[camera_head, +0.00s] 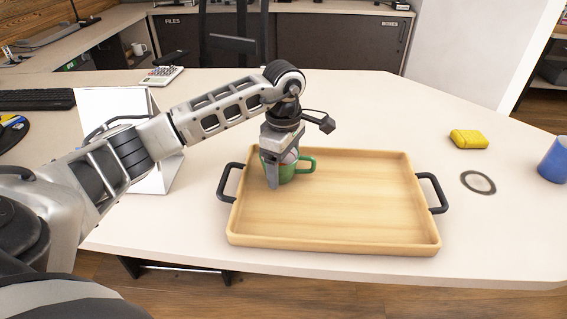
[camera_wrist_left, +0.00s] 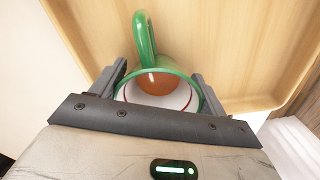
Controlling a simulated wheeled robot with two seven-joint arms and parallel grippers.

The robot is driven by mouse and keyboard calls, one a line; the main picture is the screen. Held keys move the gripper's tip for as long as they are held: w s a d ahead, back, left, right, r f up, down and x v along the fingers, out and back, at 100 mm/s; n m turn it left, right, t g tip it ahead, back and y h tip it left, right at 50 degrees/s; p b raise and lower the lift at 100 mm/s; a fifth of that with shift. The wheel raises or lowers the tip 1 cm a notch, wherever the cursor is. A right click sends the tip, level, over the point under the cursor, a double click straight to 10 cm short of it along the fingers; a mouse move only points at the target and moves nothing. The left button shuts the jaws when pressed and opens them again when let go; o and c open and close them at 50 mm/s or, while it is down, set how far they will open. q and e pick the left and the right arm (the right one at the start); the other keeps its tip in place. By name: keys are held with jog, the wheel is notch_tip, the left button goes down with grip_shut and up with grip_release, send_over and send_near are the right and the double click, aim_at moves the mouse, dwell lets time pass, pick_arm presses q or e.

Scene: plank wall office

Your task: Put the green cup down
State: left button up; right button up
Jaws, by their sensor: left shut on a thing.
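The green cup (camera_head: 283,171) is upright at the back left corner area of the wooden tray (camera_head: 340,238). My left gripper (camera_head: 274,172) points down and is shut on the cup, with a finger on its near side. The cup's handle points right in the head view. In the left wrist view the green cup (camera_wrist_left: 146,45) shows its handle, rim and a white and orange-brown inside, between the fingers of my left gripper (camera_wrist_left: 160,92). I cannot tell whether the cup's base touches the tray. My right gripper is out of view.
The tray has black handles at both sides, and its middle and right are bare. A white stand (camera_head: 118,104) and a calculator (camera_head: 161,76) are at left.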

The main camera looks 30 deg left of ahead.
pick_arm(q)
jog(key=o, duration=1.1)
jog(key=shift+r, duration=0.15)
notch_tip(320, 180, up, 12)
jog(key=shift+p, duration=0.55)
